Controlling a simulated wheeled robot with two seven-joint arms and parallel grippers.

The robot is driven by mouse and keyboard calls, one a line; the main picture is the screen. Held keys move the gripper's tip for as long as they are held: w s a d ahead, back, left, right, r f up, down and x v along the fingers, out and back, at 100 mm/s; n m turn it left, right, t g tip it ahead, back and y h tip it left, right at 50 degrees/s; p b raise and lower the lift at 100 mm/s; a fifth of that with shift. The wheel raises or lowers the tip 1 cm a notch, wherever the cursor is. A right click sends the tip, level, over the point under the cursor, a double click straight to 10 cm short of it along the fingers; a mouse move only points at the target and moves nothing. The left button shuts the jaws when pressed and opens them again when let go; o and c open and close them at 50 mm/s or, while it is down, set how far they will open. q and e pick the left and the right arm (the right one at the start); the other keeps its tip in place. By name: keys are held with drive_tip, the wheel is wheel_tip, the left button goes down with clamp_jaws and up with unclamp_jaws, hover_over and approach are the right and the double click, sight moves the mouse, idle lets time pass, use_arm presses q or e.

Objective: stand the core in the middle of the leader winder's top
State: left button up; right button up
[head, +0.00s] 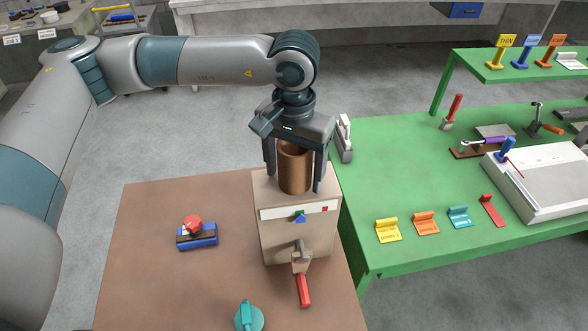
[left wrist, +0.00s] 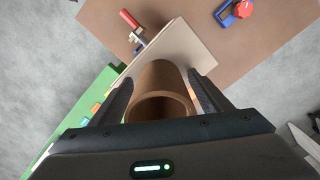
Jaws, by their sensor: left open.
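The core (head: 295,168) is a brown hollow tube. It stands upright on the top of the leader winder (head: 290,238), a beige box with a white strip and a red-handled crank on its front. My left gripper (head: 294,184) points down with one finger on each side of the core. Its jaws are open, and a gap shows beside the tube. In the left wrist view the core (left wrist: 160,80) lies between the two fingers, with the winder's top (left wrist: 190,45) beyond it. The exact centring on the top cannot be told. My right gripper is not in view.
The winder stands on a brown table (head: 150,270), with a blue block with a red knob (head: 194,226) to its left and a teal knobbed thing (head: 248,316) in front. A green bench (head: 370,185) on the right holds coloured tags and a white-topped board.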

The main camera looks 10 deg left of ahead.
use_arm(q)
drive_tip(key=shift+r, duration=0.15)
wheel_tip(320, 180, up, 12)
drive_tip(key=b, duration=0.5)
drive_tip(key=shift+b, duration=0.3)
